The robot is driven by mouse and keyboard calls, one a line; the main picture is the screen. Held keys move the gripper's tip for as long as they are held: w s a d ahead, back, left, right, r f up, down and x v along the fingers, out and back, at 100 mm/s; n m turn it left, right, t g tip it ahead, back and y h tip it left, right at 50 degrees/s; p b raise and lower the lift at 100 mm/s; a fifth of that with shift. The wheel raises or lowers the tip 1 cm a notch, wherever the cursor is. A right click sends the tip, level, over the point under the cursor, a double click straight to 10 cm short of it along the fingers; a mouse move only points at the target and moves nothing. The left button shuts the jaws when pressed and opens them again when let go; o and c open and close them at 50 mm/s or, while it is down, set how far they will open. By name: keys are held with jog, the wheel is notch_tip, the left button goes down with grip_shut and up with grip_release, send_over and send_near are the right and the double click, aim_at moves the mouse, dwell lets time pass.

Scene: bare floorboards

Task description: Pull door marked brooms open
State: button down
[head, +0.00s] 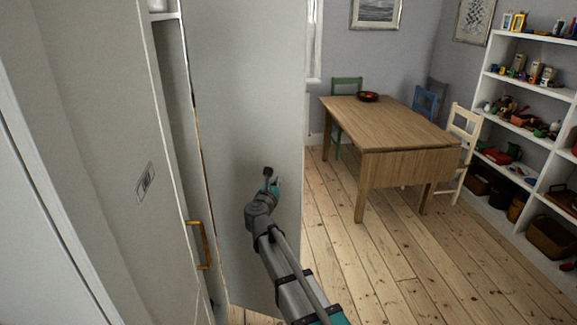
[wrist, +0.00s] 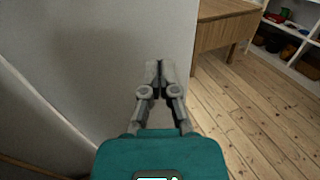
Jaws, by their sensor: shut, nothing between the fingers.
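A tall pale door (head: 110,120) with a small label (head: 146,182) stands at the left in the head view. The label is too small to read. A brass-coloured handle (head: 203,245) is at the door's right edge. A narrow gap with a shelf edge at its top shows beside that edge, so the door looks ajar. My gripper (head: 270,178) is right of the handle and apart from it, in front of a large pale panel (head: 245,80). In the wrist view my gripper (wrist: 160,68) is shut and empty, its fingertips against the panel's background; contact cannot be told.
A wooden table (head: 390,122) with several chairs stands beyond the panel. A white shelf unit (head: 525,90) full of small things lines the right wall. The floorboards (head: 400,255) between the panel and the shelves are clear.

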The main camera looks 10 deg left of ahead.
aim_at(287, 161)
dwell(0.4)
jog(key=w, duration=0.4)
jog(key=w+d, duration=0.1)
jog(key=w, duration=0.9)
jog(key=shift+d, duration=0.4)
jog(key=shift+w+a, duration=0.1)
jog(key=shift+a, duration=0.05)
